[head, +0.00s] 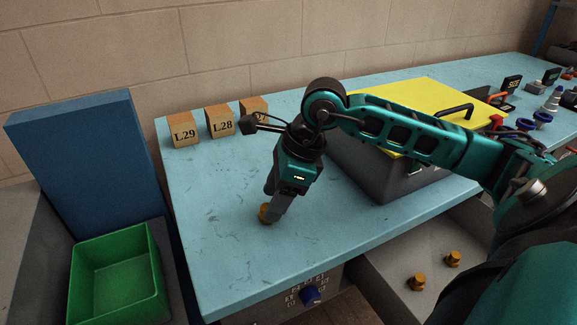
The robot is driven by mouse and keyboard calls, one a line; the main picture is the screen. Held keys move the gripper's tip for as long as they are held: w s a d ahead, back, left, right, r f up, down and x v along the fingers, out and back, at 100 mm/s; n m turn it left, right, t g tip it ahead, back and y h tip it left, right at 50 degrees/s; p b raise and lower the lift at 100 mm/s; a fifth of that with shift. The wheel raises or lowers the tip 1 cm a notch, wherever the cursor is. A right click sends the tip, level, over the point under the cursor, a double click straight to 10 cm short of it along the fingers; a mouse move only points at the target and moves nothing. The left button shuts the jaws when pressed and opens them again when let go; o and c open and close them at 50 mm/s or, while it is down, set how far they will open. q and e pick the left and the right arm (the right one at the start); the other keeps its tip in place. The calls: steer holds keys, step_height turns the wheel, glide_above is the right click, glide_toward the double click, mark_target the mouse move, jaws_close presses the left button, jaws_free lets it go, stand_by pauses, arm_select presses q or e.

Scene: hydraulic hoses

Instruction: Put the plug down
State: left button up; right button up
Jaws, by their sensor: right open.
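A small brass-coloured plug (264,214) stands on the blue worktop (215,255), near its front left part. My right gripper (271,205) points down at the plug, its fingertips right over and beside it. The fingers partly cover the plug. I see the gripper from the side, so the gap between its fingers is hard to make out; it is open. My left gripper is not in view.
Wooden blocks marked L29 (183,130) and L28 (219,122) stand at the back, with a third beside them. A grey box with a yellow lid (400,97) stands right. Two brass plugs (416,282) lie lower right. A green bin (115,275) is left.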

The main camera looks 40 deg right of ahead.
steer(key=v, duration=1)
steer(key=shift+r, duration=0.2)
steer(key=shift+s, duration=0.1)
